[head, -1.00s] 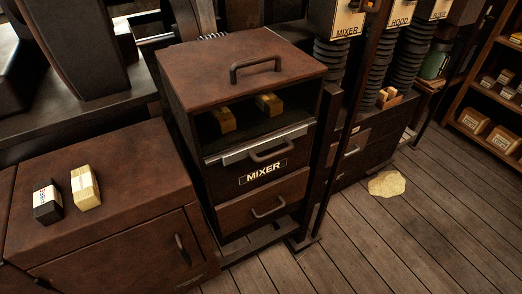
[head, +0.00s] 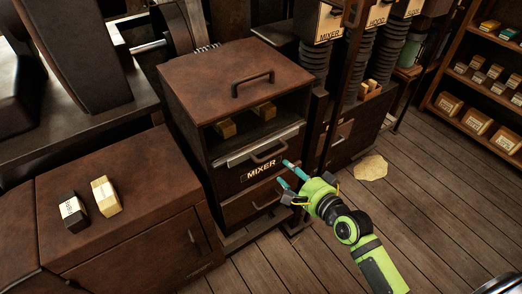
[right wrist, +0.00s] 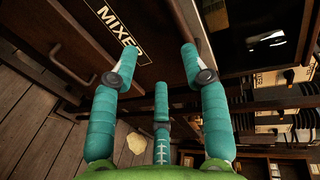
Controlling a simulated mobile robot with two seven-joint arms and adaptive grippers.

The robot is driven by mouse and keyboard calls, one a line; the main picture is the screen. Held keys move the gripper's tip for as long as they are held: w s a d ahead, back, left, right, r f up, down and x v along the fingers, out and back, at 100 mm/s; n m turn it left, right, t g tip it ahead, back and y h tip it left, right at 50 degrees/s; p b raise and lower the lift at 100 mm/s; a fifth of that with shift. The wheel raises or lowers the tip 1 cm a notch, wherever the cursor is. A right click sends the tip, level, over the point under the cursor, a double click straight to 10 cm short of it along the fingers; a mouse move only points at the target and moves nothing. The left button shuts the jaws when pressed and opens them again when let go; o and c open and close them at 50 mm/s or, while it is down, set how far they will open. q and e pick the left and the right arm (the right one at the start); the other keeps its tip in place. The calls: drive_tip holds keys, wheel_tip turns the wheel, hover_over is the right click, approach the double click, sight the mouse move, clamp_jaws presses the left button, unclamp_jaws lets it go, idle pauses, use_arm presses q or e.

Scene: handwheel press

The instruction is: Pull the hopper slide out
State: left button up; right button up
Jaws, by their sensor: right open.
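The dark brown cabinet (head: 235,75) has a front marked MIXER (head: 261,170), with a curved handle (head: 268,153) just above the label. The label also shows in the right wrist view (right wrist: 118,22), with the handle (right wrist: 186,20) to its right. My right gripper (head: 284,173) is open and empty in front of the label, below and right of the handle. In the right wrist view my gripper (right wrist: 160,62) has its fingers spread, one tip close to the handle; I cannot tell if they touch. No part is plainly marked as the hopper slide. My left gripper is out of view.
A lower drawer (head: 250,203) sits under the label. Yellow blocks (head: 225,128) lie in the open shelf above. A dark post (head: 340,90) stands right of the cabinet. A low cabinet (head: 120,215) stands left. The plank floor (head: 430,210) is open at right.

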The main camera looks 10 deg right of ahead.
sight(274, 156)
drive_tip(key=w+a, duration=0.1)
drive_tip(key=w, duration=0.1)
drive_tip(key=w+a, duration=0.1)
drive_tip(key=w, duration=0.1)
drive_tip(key=w+a+r+p, duration=0.1)
drive_tip(key=w, duration=0.1)
drive_tip(key=shift+w, duration=0.3)
clamp_jaws()
